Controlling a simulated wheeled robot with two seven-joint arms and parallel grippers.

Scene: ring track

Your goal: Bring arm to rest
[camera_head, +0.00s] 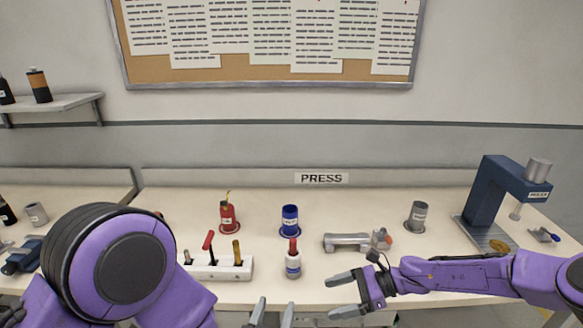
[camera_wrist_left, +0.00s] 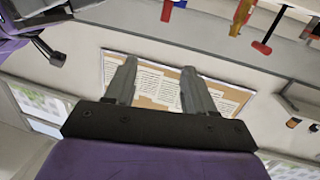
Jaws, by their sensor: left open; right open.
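My left arm comes in large and purple at the lower left of the head view. Its gripper (camera_head: 270,314) is at the bottom edge, in front of the table, with only the fingertips showing, apart and empty. The left wrist view also shows this gripper (camera_wrist_left: 155,85) with its two grey fingers spread and nothing between them. My right arm reaches in from the right, low over the table's front edge.
On the table (camera_head: 385,190) stand a red cup (camera_head: 229,217), a blue cup (camera_head: 290,220), a grey cup (camera_head: 416,217), a white tool holder (camera_head: 212,271), a grey metal piece (camera_head: 345,242) and a blue press (camera_head: 484,195). The back strip before the wall is clear.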

